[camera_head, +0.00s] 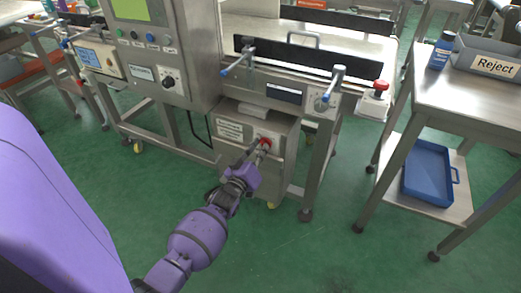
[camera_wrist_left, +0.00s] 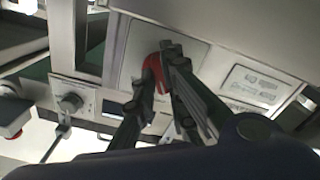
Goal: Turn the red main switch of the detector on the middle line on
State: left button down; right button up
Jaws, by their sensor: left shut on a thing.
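The red main switch (camera_head: 265,142) is on the front of a grey metal box (camera_head: 232,118) low under the middle line. My left gripper (camera_head: 258,147) reaches it from the front and is shut on it. In the left wrist view the red switch (camera_wrist_left: 153,74) shows between the dark fingers (camera_wrist_left: 160,88), which cover part of it. The switch's exact angle is hard to read. A white label with text (camera_wrist_left: 250,86) is on the box beside the switch. My right gripper is not in view.
Above the box are the conveyor (camera_head: 310,66), a dial (camera_head: 321,103) and a red emergency button (camera_head: 376,88). The detector cabinet (camera_head: 165,50) stands at the left. A steel table (camera_head: 460,105) with a Reject bin (camera_head: 490,58) stands at the right. Green floor in front is clear.

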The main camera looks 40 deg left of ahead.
pick_arm(q)
jog(key=shift+a+f+m, duration=0.1)
jog(key=shift+m, duration=7.3)
jog(key=c, duration=1.8)
grip_release()
jog(key=shift+s, duration=0.1)
jog(key=v, duration=1.2)
